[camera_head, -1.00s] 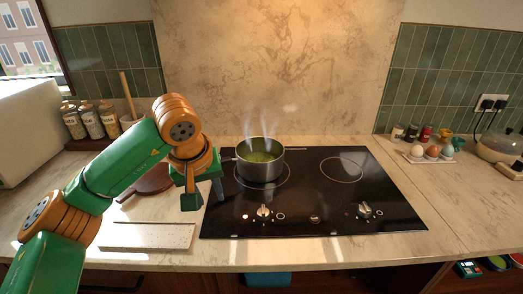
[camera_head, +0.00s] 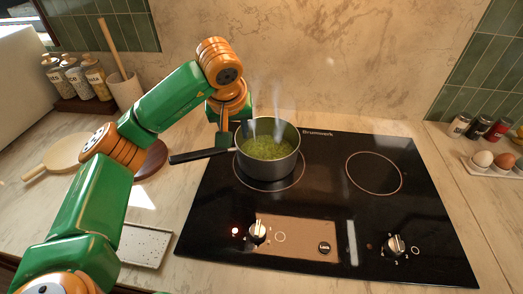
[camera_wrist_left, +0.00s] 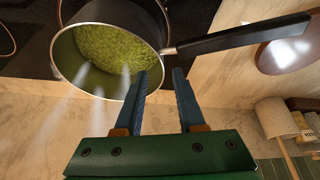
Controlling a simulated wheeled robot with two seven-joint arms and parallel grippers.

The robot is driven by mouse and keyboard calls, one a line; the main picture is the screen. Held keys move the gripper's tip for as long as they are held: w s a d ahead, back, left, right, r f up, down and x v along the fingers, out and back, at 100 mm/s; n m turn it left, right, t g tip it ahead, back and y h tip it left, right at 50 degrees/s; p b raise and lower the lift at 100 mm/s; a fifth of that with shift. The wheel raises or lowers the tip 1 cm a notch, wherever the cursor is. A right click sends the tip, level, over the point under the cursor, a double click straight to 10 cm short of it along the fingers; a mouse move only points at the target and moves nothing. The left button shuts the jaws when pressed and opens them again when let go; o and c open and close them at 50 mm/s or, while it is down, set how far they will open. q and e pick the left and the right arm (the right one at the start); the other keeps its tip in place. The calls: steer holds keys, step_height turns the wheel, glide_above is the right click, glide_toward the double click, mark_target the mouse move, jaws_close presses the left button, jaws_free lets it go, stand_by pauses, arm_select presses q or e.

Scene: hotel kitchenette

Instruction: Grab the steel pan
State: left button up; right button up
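The steel pan (camera_head: 268,166) stands on the back-left ring of the hob, with green food inside and steam rising. Its black handle (camera_head: 203,155) points left. In the left wrist view the pan (camera_wrist_left: 110,45) and its handle (camera_wrist_left: 240,40) lie just beyond my fingertips. My left gripper (camera_head: 236,128) is at the back left of the pan, near where the handle joins the rim. It also shows in the left wrist view (camera_wrist_left: 160,74), open, with nothing between its fingers. Whether a finger touches the pan is unclear. My right gripper is not in view.
The black hob (camera_head: 320,215) has knobs along its front. A round wooden board (camera_head: 68,152) and a white speckled board (camera_head: 145,246) lie to the left. Jars (camera_head: 75,78) and a utensil holder (camera_head: 124,90) stand behind. Eggs (camera_head: 482,159) sit at the right.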

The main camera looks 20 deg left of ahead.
mark_target(239, 154)
arm_select(q)
steer(key=p+x, duration=0.2)
steer(key=x, duration=0.5)
steer(key=shift+f, duration=0.3)
jaws_close()
steer(key=shift+r, duration=0.1)
stand_by(0.8)
